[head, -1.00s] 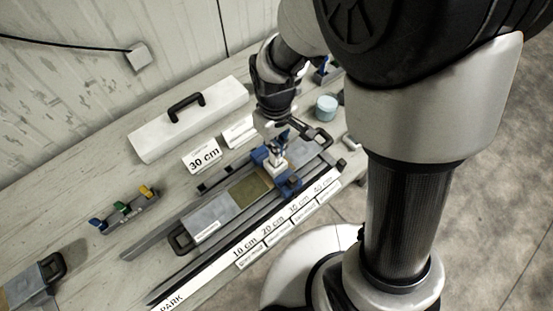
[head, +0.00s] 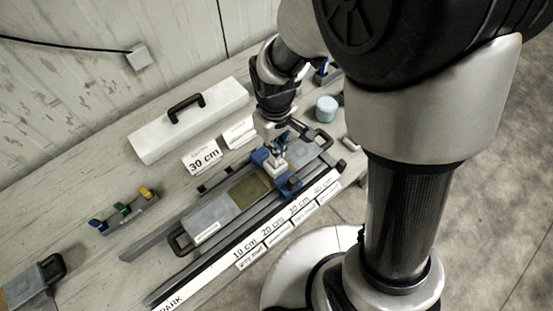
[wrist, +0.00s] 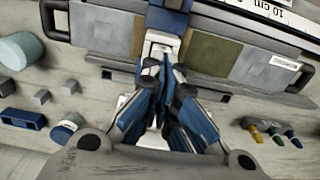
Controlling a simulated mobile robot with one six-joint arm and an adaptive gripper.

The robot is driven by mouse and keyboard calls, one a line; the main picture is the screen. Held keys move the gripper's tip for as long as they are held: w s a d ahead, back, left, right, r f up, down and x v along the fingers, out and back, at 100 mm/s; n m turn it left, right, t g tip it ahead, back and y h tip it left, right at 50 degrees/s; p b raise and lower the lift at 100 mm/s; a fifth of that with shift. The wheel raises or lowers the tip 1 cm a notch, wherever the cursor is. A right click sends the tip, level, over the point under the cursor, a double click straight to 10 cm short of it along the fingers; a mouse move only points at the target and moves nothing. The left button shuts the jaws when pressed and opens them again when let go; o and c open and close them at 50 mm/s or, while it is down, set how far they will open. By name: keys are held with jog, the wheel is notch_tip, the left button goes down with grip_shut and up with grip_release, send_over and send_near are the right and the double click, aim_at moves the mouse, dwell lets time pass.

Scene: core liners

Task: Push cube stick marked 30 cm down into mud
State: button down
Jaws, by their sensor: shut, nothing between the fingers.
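A blue carriage (head: 289,184) bridges the rail of the core liner. A pale block (head: 272,163), possibly the cube stick, stands in it; no mark on it can be read. In the wrist view the pale piece (wrist: 161,43) shows just beyond my fingertips. My gripper (head: 277,147) is shut and empty, directly over the carriage; it also shows in the wrist view (wrist: 153,68). Whether the fingertips touch the block cannot be told. The olive-brown mud (head: 250,190) shows in the open liner beside the carriage. A "30 cm" card (head: 204,157) stands behind the liner.
A scale strip (head: 270,241) marked 10 to 40 cm runs along the front of the liner. A white box with a black handle (head: 188,118) stands behind. A rack of coloured pieces (head: 124,213) is at the left. A pale blue cylinder (head: 326,108) stands at the back right.

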jog(key=shift+r+p, duration=2.5)
jog(key=shift+r, duration=0.8)
jog(key=s+d+r+m+t+b, duration=0.2)
jog(key=s+d+r+m+b, duration=0.1)
jog(key=s+d+r+b, duration=0.1)
jog(key=s+d+r+m+t+b, duration=0.2)
jog(key=s+d+b, duration=0.4)
jog(key=s, duration=0.3)
notch_tip(320, 180, up, 3)
jog(key=shift+s+d+f+m+t, duration=0.15)
jog(key=shift+s+d+m+t, duration=0.25)
jog(key=shift+m, duration=0.5)
